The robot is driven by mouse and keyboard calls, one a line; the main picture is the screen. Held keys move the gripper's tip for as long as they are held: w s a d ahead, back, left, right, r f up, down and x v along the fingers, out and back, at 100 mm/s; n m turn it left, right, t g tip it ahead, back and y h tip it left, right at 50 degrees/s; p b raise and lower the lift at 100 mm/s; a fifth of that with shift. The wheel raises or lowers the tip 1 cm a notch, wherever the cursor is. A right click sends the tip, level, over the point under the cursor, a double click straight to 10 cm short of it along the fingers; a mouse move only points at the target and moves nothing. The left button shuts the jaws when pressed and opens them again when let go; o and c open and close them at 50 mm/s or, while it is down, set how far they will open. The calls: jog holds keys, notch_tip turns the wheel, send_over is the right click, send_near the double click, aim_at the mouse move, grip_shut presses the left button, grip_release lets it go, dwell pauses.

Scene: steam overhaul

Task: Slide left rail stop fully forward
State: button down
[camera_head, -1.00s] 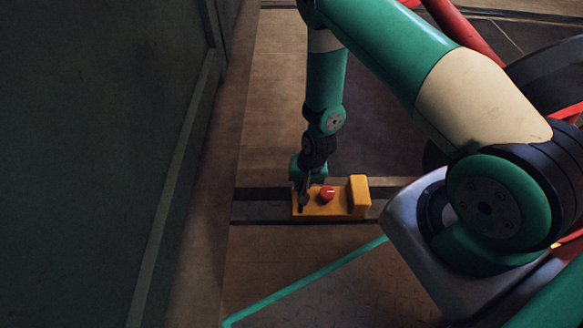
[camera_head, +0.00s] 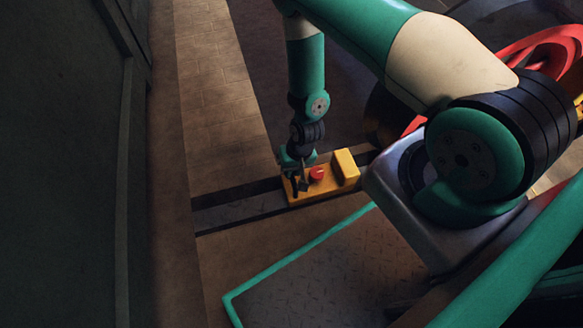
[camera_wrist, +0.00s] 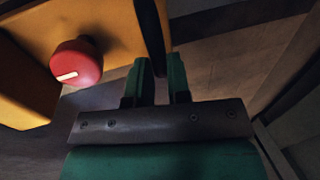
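The rail stop (camera_head: 322,186) is a yellow block with a red knob (camera_head: 317,174) on top and a raised yellow end at its right. It sits on a dark rail (camera_head: 240,208) in the floor. In the wrist view its yellow body (camera_wrist: 110,20) and red knob (camera_wrist: 76,62) fill the upper left. A dark upright bar (camera_wrist: 152,35) stands at its near end. My gripper (camera_head: 300,178) is at the block's left end. In the wrist view its two green fingers (camera_wrist: 158,75) stand either side of the bar, closed around it. The exact contact is partly hidden.
A dark wall (camera_head: 70,180) runs along the left. A green-edged tread plate (camera_head: 330,265) lies in front of the rail. Red wheel parts (camera_head: 545,50) are at the upper right. The rail left of the stop is clear.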

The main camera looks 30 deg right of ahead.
jog(key=c, duration=1.1)
grip_release()
jog(key=shift+d, duration=0.2)
jog(key=shift+r, duration=0.1)
jog(key=p+v, duration=0.8)
jog(key=v, duration=0.9)
jog(key=shift+p, duration=0.3)
jog(key=shift+a+r, duration=0.1)
jog(key=w+a+r+n, duration=0.1)
jog(key=a+r, duration=0.2)
jog(key=r, duration=0.5)
jog(key=w+a+r+n+y+p, duration=0.1)
jog(key=a+r+n, duration=0.15)
jog(key=r, duration=0.55)
jog(key=w+a+r+n, duration=0.1)
jog(key=a+r, duration=0.2)
jog(key=r, duration=0.4)
jog(key=s+a+r+n+p, duration=0.1)
jog(key=s+a+r+n, duration=0.15)
jog(key=s+r, duration=0.65)
jog(key=s+a+r+n+p, duration=0.1)
jog(key=s+a+r+n, duration=0.15)
jog(key=s+r, duration=0.65)
notch_tip(320, 180, up, 39)
jog(key=w+p, duration=0.3)
jog(key=p, duration=3.4)
jog(key=shift+d+r+n+g+y, duration=0.25)
jog(key=shift+d+n+g+y, duration=0.05)
jog(key=shift+d+n+y, duration=0.1)
